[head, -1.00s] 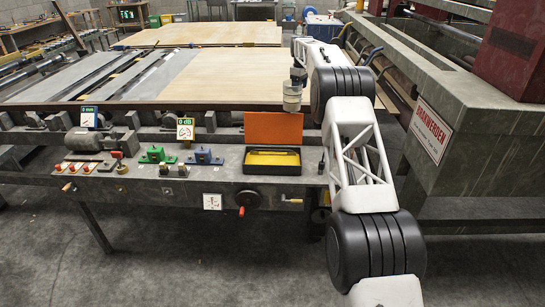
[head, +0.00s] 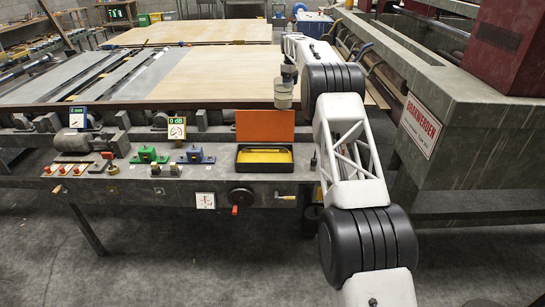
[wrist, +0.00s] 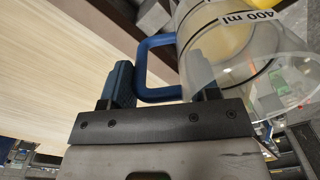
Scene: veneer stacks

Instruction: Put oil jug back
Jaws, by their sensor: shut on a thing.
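The oil jug (wrist: 235,45) is a clear measuring jug with a "400 ml" mark and a blue handle (wrist: 152,68). In the wrist view my gripper (wrist: 163,90) is shut on the handle, with a dark finger on each side of it. In the head view the jug (head: 283,95) hangs upright below my gripper (head: 288,75), in front of the pale veneer stack. It looks clear of the bench. A little yellow shows in the wrist view at the jug, but I cannot tell whether it is oil inside.
An open black case (head: 264,168) with a yellow inside and raised orange lid (head: 265,125) sits on the bench. Green (head: 149,155) and blue (head: 195,155) fixtures and a dial gauge (head: 177,128) stand to its left. A large grey-green machine (head: 450,150) stands at right.

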